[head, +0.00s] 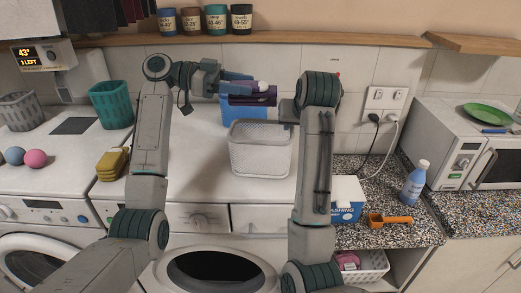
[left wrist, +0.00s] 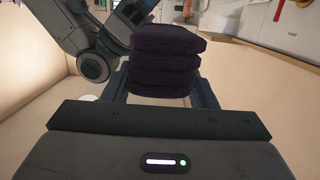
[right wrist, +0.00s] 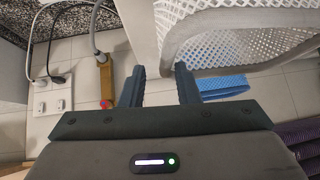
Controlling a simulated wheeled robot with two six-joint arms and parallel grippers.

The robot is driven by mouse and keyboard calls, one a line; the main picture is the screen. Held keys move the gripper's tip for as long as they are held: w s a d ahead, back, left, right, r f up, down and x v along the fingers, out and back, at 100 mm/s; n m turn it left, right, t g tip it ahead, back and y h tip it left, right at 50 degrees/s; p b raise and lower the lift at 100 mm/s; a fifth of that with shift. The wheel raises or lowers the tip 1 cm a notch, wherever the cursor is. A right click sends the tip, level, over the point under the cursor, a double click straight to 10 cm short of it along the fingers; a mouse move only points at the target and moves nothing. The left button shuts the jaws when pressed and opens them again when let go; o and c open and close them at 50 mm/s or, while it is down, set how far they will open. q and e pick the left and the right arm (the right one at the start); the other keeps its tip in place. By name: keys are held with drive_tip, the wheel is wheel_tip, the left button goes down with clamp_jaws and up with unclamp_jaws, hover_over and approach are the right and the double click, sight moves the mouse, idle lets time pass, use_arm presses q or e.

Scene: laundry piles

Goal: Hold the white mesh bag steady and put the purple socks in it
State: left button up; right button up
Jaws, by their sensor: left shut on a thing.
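The white mesh bag (head: 262,158) stands upright with its mouth up on the white machine top in the head view. Its rim band and mesh (right wrist: 240,22) fill the top right of the right wrist view. My left gripper (head: 236,83) is shut on the folded purple socks (head: 262,90), above and behind the bag. The socks (left wrist: 165,62) show as a dark stack between the fingers in the left wrist view. My right gripper (right wrist: 162,85) is open, with its fingers close to the bag's rim; I cannot tell if they touch. In the head view my right arm mostly hides it.
A blue basket (head: 237,112) stands behind the mesh bag. A green basket (head: 111,103), yellow folded cloths (head: 113,163) and two balls (head: 36,159) are at left. A detergent box (head: 345,204), orange scoop (head: 389,221) and blue bottle (head: 415,184) stand on the right counter.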

drive_tip(key=shift+x, duration=1.9)
clamp_jaws()
drive_tip(key=shift+a, duration=0.1)
